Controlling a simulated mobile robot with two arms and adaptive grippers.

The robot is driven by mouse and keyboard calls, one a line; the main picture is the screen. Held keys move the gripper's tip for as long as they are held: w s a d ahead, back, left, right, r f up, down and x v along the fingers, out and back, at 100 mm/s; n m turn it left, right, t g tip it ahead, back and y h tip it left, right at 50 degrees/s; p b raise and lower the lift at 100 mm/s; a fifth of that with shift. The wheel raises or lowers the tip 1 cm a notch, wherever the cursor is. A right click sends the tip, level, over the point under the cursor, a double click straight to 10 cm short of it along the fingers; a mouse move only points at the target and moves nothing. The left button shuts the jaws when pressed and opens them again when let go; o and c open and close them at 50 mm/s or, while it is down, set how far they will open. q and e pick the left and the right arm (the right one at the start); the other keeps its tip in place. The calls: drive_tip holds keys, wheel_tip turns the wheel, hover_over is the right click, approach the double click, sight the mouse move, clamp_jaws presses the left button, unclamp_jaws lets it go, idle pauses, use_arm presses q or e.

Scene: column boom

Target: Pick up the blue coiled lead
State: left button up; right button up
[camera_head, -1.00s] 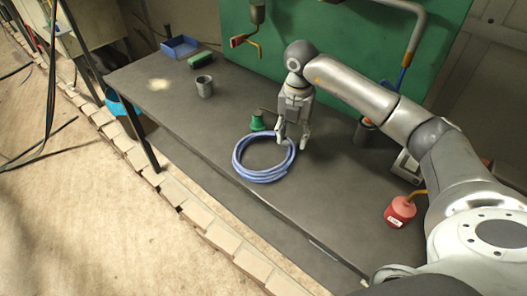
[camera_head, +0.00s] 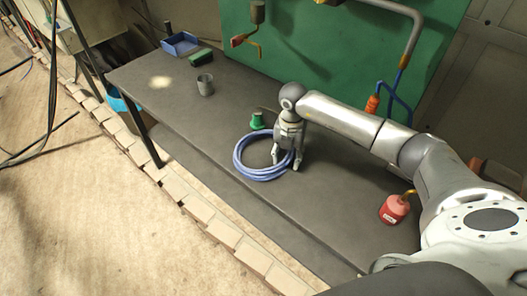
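The blue coiled lead (camera_head: 240,163) lies flat in a ring on the dark bench, near its front edge. My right gripper (camera_head: 287,158) is down at the right side of the coil. Its fingers are spread, one over the inside of the ring and one at its outer right edge, with the coil's right strands between them. The fingers partly hide those strands, and I cannot tell whether they touch. My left gripper is out of view.
On the bench (camera_head: 225,125) a green funnel-like item (camera_head: 257,121) stands just behind the coil. A grey cup (camera_head: 205,84), a blue tray (camera_head: 180,45) and a green block (camera_head: 206,57) are farther back left. A red oil can (camera_head: 394,210) stands to the right.

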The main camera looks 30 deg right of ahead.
clamp_jaws()
drive_tip(key=shift+w+r, duration=0.1)
drive_tip(key=shift+r, duration=0.1)
